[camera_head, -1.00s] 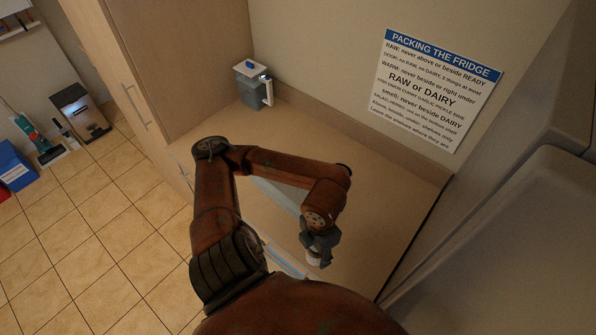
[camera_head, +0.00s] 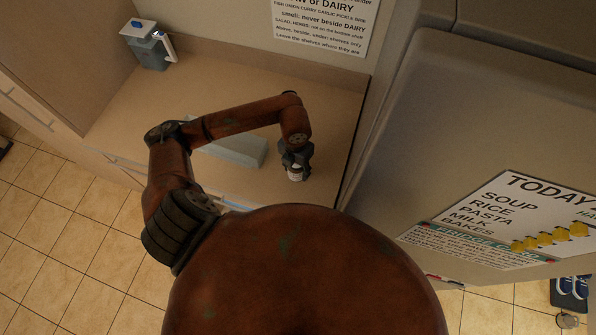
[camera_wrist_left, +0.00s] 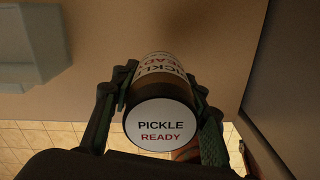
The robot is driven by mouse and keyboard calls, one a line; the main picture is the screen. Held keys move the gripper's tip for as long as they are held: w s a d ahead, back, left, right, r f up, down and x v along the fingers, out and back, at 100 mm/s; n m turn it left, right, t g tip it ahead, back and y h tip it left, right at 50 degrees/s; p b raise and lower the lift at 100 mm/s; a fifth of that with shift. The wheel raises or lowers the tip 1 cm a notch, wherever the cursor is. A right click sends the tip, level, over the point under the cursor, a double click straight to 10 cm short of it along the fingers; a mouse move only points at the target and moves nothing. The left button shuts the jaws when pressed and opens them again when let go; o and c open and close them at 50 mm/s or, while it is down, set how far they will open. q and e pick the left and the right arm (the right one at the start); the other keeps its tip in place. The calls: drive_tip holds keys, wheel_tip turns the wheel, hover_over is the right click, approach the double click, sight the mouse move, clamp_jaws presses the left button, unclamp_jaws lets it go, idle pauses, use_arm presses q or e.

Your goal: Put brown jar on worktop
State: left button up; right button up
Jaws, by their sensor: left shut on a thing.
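The brown jar (camera_wrist_left: 160,108) shows large in the left wrist view. It has a white lid reading PICKLE READY and a white label on its side. My left gripper (camera_head: 296,168) is shut on it, with one finger on each side. In the head view only a small pale part of the jar (camera_head: 295,176) shows below the gripper. The tan worktop (camera_head: 215,102) lies under and around the held jar. I cannot tell whether the jar touches it. My right gripper is not in view.
A pale blue-grey box-like object (camera_head: 238,150) is on the worktop, left of the gripper. A grey container with a blue-topped lid (camera_head: 147,45) stands at the back left corner. The fridge (camera_head: 470,110) rises to the right. The worktop's back middle is clear.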

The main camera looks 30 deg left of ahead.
sight(296, 168)
use_arm(q)
drive_tip(key=shift+w+d+f, duration=0.1)
drive_tip(key=shift+w+f, duration=0.25)
wheel_tip(296, 168, down, 3)
drive_tip(key=shift+p, duration=0.65)
drive_tip(key=shift+w+f, duration=0.1)
drive_tip(key=shift+f, duration=0.2)
drive_tip(key=o, duration=1.5)
drive_tip(key=shift+r, duration=0.2)
wheel_tip(296, 168, up, 12)
drive_tip(key=shift+f+b, duration=0.1)
drive_tip(key=shift+b, duration=0.95)
